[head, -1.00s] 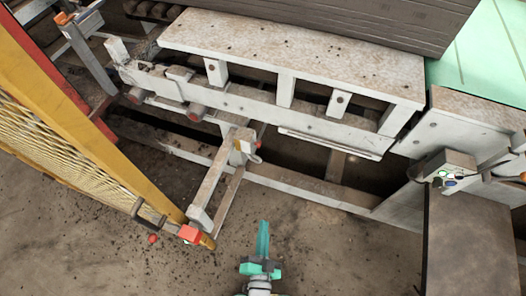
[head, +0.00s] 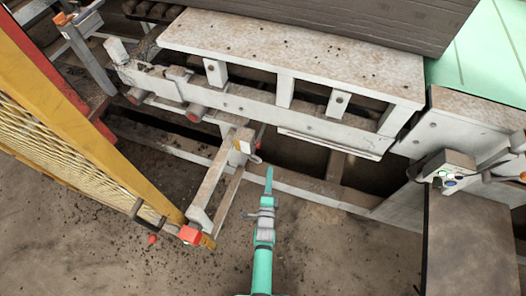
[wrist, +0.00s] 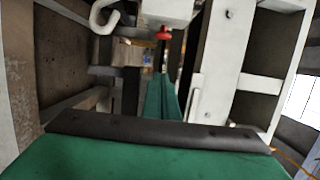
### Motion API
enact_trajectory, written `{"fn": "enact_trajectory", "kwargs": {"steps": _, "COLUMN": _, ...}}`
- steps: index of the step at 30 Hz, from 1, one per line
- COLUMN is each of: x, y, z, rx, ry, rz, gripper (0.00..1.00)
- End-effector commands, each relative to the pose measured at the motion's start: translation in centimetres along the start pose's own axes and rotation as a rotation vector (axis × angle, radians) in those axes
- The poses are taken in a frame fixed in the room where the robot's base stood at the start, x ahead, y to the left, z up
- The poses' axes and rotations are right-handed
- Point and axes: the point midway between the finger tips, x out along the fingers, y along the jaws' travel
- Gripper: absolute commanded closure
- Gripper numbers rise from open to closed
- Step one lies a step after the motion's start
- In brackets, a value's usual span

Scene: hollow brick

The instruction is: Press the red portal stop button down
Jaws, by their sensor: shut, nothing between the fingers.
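A small red button (wrist: 163,33) sticks out of a white box (wrist: 168,10) at the top of the wrist view. In the head view, a small red part (head: 258,144) on the side of the white box (head: 242,145) on the post looks like the same button. My green gripper (head: 269,172) is shut and empty, to the right of and a little below that box in the head view. In the wrist view, the closed fingertips (wrist: 163,78) lie below the button in the picture, apart from it. The exact gap in depth cannot be told.
A yellow mesh gate (head: 80,130) with a red block (head: 190,235) stands at left. A white steel frame (head: 290,125) runs across ahead. A grey box with buttons (head: 449,168) is at right. The floor (head: 340,255) around my arm is bare.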

Motion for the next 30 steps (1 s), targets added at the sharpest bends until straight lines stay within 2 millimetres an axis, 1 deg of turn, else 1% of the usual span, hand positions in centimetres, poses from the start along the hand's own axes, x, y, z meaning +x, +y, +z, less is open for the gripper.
{"fn": "enact_trajectory", "kwargs": {"steps": 7, "x": 0.1, "y": 0.0, "z": 0.0, "rx": -0.002, "ry": 0.001, "rz": 0.0, "gripper": 1.0}}
{"fn": "enact_trajectory", "kwargs": {"steps": 11, "x": 1.2, "y": 0.0, "z": 0.0, "rx": -0.002, "ry": 0.0, "rz": 0.0, "gripper": 1.0}}
{"fn": "enact_trajectory", "kwargs": {"steps": 14, "x": 2.7, "y": -0.1, "z": 0.1, "rx": -0.003, "ry": -0.002, "rz": 0.0, "gripper": 1.0}}
{"fn": "enact_trajectory", "kwargs": {"steps": 27, "x": 10.2, "y": -0.1, "z": 0.1, "rx": -0.003, "ry": -0.003, "rz": 0.0, "gripper": 1.0}}
{"fn": "enact_trajectory", "kwargs": {"steps": 30, "x": 10.2, "y": 0.0, "z": 1.2, "rx": -0.001, "ry": -0.002, "rz": 0.0, "gripper": 1.0}}
